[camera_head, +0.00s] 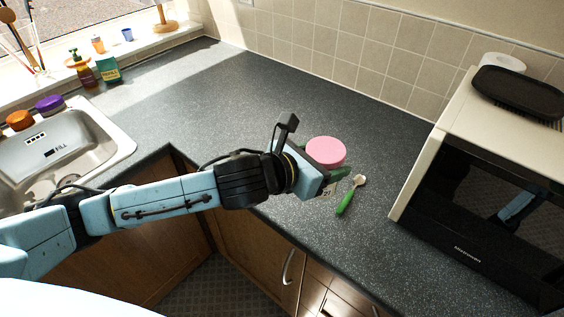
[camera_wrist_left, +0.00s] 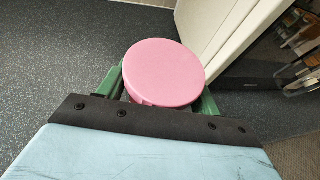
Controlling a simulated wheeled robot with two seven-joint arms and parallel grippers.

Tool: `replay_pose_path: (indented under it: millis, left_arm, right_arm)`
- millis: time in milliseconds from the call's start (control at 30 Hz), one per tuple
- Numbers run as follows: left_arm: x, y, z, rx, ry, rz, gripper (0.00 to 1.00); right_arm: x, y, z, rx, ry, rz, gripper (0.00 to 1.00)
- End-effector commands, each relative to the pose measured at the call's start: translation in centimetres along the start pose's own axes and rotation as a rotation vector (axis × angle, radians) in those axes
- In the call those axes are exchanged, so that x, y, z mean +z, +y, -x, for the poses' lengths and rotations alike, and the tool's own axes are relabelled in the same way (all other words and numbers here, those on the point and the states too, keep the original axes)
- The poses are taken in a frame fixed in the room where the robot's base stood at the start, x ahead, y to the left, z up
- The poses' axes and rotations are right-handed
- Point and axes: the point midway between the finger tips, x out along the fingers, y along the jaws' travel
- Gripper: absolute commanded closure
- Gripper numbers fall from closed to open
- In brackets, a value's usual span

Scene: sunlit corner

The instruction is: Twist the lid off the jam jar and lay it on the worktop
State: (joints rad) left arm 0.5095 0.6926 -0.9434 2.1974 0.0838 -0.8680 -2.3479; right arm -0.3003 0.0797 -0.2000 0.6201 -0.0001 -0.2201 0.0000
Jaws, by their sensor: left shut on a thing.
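The jam jar's round pink lid (camera_head: 325,151) shows at the worktop's front part in the head view, right of my left arm's end. In the left wrist view the pink lid (camera_wrist_left: 164,72) lies flat side up, in the middle. My left gripper (camera_head: 332,176) is shut on it, with a green finger on either side; the fingers also show in the left wrist view (camera_wrist_left: 160,92). The lid and gripper hide most of what is below, so I cannot tell whether the lid still sits on the jar. My right gripper is not in view.
A green-handled spoon (camera_head: 350,194) lies just right of the gripper. A microwave (camera_head: 470,215) with a black tray (camera_head: 517,92) on top stands at the right. The sink (camera_head: 60,145) is at the left. The dark worktop (camera_head: 220,95) behind the arm is clear.

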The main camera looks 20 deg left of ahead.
Motion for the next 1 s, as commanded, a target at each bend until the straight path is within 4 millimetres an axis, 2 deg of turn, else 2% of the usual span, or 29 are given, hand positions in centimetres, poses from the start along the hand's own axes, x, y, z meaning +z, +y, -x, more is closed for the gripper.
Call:
replay_pose_path:
  millis: [33,167,300,433,500,600,800,1000]
  left_arm:
    - [1.2,2.1,0.0,0.059,-0.006,0.025,0.99]
    - [2.6,8.1,0.1,0.224,-0.013,0.091,0.99]
    - [2.7,14.1,1.0,0.387,-0.005,0.158,0.99]
    - [2.1,18.0,2.0,0.493,0.007,0.2,0.99]
    - [1.8,19.3,2.5,0.529,0.012,0.215,0.99]
    - [0.8,20.1,2.5,0.555,0.017,0.227,0.99]
    - [-2.9,20.3,1.2,0.561,0.02,0.231,0.99]
    - [-4.5,20.3,0.5,0.559,0.016,0.227,0.99]
  right_arm:
    - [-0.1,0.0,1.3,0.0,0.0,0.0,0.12]
    - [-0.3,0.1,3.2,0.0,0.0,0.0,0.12]
    - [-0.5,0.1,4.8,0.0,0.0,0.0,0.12]
    - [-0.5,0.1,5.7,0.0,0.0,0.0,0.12]
    - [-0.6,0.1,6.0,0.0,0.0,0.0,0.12]
    - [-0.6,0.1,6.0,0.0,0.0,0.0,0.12]
    - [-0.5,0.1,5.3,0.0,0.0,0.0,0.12]
    - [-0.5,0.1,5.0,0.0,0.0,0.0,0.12]
